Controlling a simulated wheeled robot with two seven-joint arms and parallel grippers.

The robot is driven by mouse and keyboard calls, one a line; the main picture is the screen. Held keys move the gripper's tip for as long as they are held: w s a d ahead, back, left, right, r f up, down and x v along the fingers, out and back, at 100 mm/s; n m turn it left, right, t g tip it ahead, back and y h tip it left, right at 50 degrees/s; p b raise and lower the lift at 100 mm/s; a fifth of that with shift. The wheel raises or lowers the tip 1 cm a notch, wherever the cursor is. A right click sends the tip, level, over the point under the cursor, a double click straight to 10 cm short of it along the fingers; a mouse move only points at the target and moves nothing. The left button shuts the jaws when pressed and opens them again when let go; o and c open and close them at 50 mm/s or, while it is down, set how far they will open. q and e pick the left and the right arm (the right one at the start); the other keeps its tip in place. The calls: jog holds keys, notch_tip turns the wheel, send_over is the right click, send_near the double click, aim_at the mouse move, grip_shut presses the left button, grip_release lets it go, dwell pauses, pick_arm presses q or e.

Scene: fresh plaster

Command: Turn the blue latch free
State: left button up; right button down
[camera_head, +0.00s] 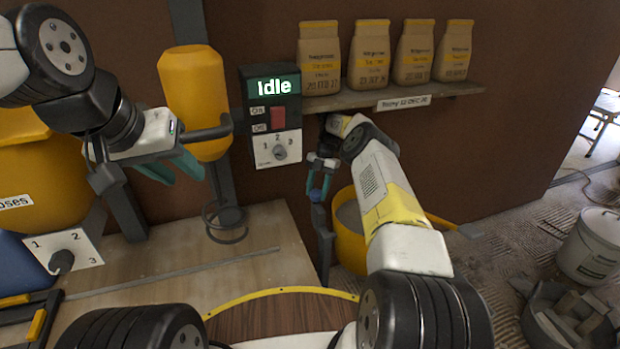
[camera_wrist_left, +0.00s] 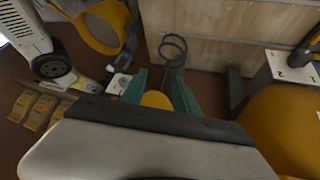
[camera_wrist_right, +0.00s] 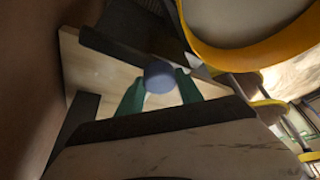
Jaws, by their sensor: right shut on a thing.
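The blue latch (camera_head: 316,194) has a small blue knob on top of a grey upright post, left of the yellow tub. In the right wrist view the round blue knob (camera_wrist_right: 160,76) sits between the teal fingertips. My right gripper (camera_head: 319,180) reaches down and is shut on this knob; its fingers partly hide the latch. My left gripper (camera_head: 180,168) hangs in front of the yellow cylinder, away from the latch. Its teal fingers are apart with nothing held in the left wrist view (camera_wrist_left: 160,88).
A control box (camera_head: 272,120) reads "Idle", with a red switch and a dial. Paper bags stand on the shelf (camera_head: 365,98). The yellow cylinder (camera_head: 193,88) hangs above a wire ring (camera_head: 226,222). The yellow tub (camera_head: 349,240) stands close beside the latch post. A white bucket (camera_head: 598,250) is far right.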

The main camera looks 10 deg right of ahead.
jog(key=shift+w, duration=0.1)
jog(key=c, duration=0.8)
grip_release()
jog(key=shift+o, duration=0.2)
